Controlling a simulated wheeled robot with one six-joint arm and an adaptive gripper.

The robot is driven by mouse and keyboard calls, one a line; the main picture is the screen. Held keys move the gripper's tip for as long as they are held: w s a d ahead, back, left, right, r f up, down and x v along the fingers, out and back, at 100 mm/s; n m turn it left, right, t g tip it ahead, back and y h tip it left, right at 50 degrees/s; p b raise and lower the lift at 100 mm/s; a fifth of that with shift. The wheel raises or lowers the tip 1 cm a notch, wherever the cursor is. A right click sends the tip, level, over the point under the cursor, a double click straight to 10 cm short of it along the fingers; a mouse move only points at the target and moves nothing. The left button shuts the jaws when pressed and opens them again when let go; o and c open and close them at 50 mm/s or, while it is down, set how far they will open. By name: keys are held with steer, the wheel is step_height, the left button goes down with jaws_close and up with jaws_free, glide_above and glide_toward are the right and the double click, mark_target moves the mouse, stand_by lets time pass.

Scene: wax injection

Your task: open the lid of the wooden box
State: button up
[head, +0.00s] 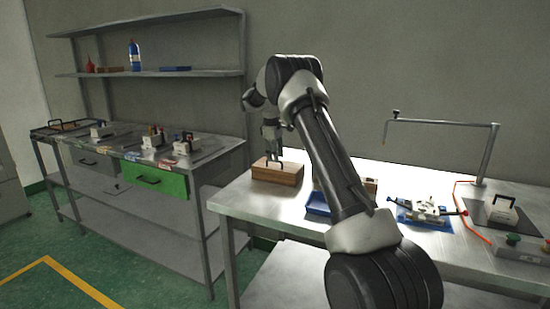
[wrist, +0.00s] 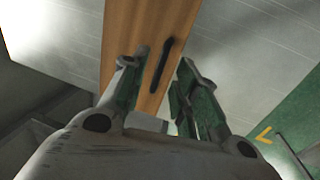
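The wooden box (head: 278,174) sits near the left end of the right-hand table, with its lid shut. A dark bar handle is on top of the lid. In the wrist view the wooden lid (wrist: 118,38) runs up the middle, and the black handle (wrist: 161,64) lies between and beyond the fingertips. My gripper (head: 273,148) is above the box, pointing down. In the wrist view my gripper (wrist: 155,75) has its two fingers apart on either side of the handle, with nothing clamped. Whether a fingertip touches the handle or lid cannot be told.
Blue bins (head: 318,204) stand right of the box, partly behind my arm. A blue mat with a fixture (head: 425,212) and a white block with a handle (head: 502,210) lie further right. A second bench with a green drawer (head: 155,180) stands left, across a gap.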

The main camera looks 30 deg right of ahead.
steer(key=shift+d+f, duration=0.15)
steer(key=shift+f, duration=0.55)
jaws_close()
steer(key=shift+d+r, duration=0.1)
steer(key=shift+r, duration=0.05)
